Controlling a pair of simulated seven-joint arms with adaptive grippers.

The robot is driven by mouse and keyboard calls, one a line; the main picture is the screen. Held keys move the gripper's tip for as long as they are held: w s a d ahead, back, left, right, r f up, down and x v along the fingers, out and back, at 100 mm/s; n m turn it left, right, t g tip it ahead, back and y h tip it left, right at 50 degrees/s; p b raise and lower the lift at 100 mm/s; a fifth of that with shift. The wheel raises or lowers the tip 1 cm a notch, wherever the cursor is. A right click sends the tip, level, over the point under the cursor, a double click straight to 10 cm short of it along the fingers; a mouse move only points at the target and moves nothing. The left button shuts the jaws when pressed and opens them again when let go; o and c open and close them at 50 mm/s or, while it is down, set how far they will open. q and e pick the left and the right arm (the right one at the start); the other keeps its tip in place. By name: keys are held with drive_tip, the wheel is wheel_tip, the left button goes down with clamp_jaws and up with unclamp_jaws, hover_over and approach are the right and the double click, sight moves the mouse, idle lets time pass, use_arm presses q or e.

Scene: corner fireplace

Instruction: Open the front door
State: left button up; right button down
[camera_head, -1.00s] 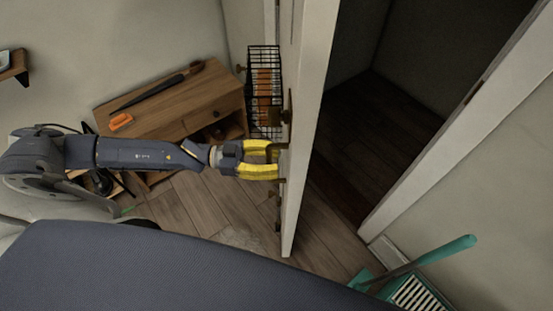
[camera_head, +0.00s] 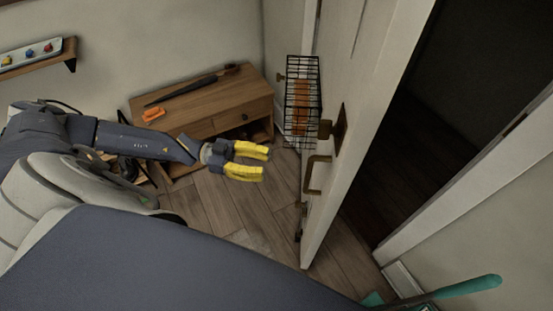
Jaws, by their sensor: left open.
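The front door (camera_head: 358,150) is white and stands ajar, with a dark gap between it and the frame on the right. A bronze handle (camera_head: 316,174) and a dark lock plate (camera_head: 337,129) are on its near face. My left gripper (camera_head: 268,164) has yellow fingers, is open and empty, and points right toward the door. It is apart from the handle, to its left. My right gripper is not in view.
A wooden cabinet (camera_head: 205,104) with an umbrella-like dark item (camera_head: 190,86) and an orange object (camera_head: 153,114) stands behind my left arm. A wire basket (camera_head: 301,97) hangs on the door side. A teal-handled tool (camera_head: 465,287) is at the lower right. Wooden floor lies below the gripper.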

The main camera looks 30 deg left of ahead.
use_arm(q)
drive_tip(key=shift+v, duration=0.85)
